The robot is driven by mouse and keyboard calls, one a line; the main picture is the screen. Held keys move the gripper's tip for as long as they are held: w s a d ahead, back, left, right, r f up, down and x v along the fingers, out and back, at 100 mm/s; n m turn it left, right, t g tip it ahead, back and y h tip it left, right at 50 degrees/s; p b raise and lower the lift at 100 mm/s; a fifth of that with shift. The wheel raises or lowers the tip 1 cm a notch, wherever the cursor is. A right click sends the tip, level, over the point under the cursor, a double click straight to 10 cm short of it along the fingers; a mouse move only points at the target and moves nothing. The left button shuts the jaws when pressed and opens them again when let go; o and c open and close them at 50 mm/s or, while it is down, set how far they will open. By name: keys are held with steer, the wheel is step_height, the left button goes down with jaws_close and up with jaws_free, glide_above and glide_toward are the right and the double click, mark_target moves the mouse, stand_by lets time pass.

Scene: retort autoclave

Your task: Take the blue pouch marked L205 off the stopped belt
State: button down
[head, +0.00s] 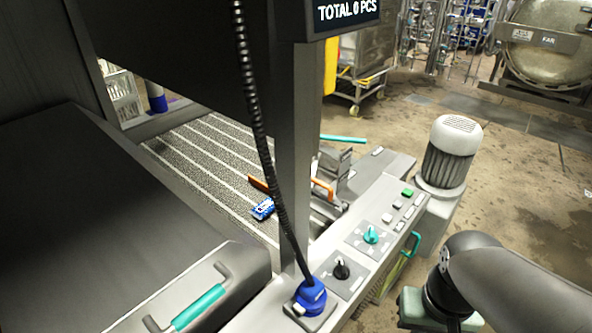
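A small blue pouch (263,208) with white marking lies on the grey, white-striped belt (200,165), near the belt's right side. Its print is too small to read, so I cannot confirm L205. Part of my arm shows at the lower right, over the floor and well apart from the pouch. I cannot make out my gripper's fingers in this view.
A dark machine post (297,130) and a coiled black cable (250,90) stand in front of the belt. A control panel (372,235) with knobs and buttons runs along the right. A dark cover (110,220) fills the left. A motor (450,150) stands beyond the panel.

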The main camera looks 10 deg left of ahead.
stand_by(0.4)
steer(key=shift+c, duration=2.2)
jaws_free()
